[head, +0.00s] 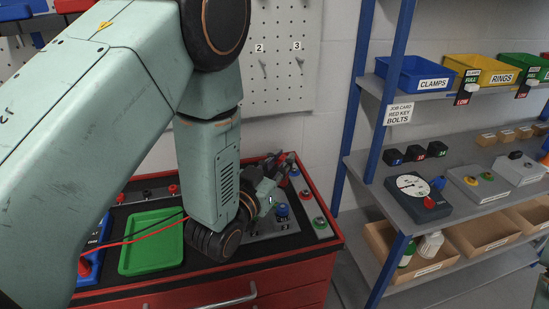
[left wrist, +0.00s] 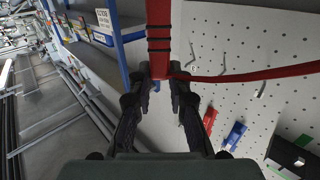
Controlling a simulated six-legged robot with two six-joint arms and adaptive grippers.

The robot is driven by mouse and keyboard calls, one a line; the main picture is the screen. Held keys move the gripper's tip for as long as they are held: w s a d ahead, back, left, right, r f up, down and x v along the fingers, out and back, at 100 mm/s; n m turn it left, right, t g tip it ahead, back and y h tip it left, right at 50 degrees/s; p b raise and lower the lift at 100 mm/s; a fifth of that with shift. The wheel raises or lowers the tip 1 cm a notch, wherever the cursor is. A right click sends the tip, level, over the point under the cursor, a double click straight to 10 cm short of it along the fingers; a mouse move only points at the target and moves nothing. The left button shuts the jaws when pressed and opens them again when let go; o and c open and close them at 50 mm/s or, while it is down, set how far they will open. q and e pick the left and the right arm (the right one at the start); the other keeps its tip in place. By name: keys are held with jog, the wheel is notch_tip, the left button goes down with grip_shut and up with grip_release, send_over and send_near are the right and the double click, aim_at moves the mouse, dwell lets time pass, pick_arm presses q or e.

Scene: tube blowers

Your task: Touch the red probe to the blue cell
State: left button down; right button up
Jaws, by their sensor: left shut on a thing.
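My left gripper (head: 268,182) is above the back right of the red tool cabinet, its fingers partly hidden by my arm. In the left wrist view the left gripper (left wrist: 160,82) is shut on the red probe (left wrist: 158,30), a red shaft with black bands. A red lead runs off to the right from it. A blue-topped cell (head: 282,210) stands on a grey panel on the cabinet, just right of and below the gripper. I cannot see the probe touching it.
A green tray (head: 152,243) lies on the black cabinet top (head: 215,269). Left of it is a blue meter (head: 97,240) with red and black leads. Other red and green buttons (head: 320,222) are close by. A blue-framed shelf (head: 375,90) with bins stands right.

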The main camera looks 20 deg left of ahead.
pick_arm(q)
jog(key=shift+w+f, duration=0.15)
jog(key=shift+f, duration=0.05)
jog(key=shift+a+f, duration=0.25)
jog(key=shift+f, duration=0.1)
jog(key=f+b, duration=0.3)
jog(key=shift+d+f, duration=0.25)
jog(key=shift+d, duration=0.05)
jog(key=shift+s, duration=0.25)
jog(key=shift+w+a, duration=0.15)
jog(key=shift+w, duration=0.05)
dwell(1.0)
jog(key=shift+f, duration=0.1)
jog(key=shift+f+b, duration=0.25)
jog(key=shift+b, duration=0.15)
